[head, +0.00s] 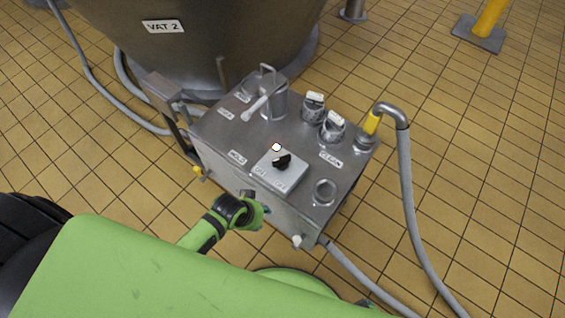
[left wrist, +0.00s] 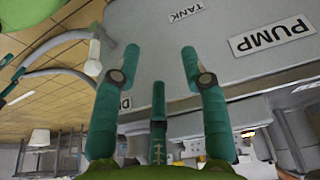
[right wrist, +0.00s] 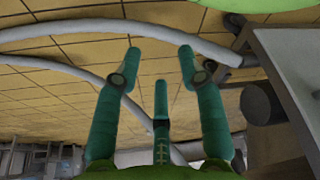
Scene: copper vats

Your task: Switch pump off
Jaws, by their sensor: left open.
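A grey metal control box (head: 215,150) stands on the floor in front of the vat. On its top a small pale plate (head: 265,177) carries a black rotary switch knob (head: 283,161); the small lettering beside it is hard to read. A small pale, bright lamp (head: 276,147) sits by the plate's far edge. My left gripper (head: 264,209) is at the box's near side, below the knob and apart from it. In the left wrist view it is open and empty (left wrist: 160,58), facing a grey surface with a PUMP label (left wrist: 272,36). My right gripper (right wrist: 160,58) is open and empty above hoses.
A lever handle (head: 262,104), two capped knobs (head: 333,126) and a yellow-banded pipe with a grey hose (head: 405,170) rise from the box. The vat (head: 200,45) labelled VAT 2 stands behind.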

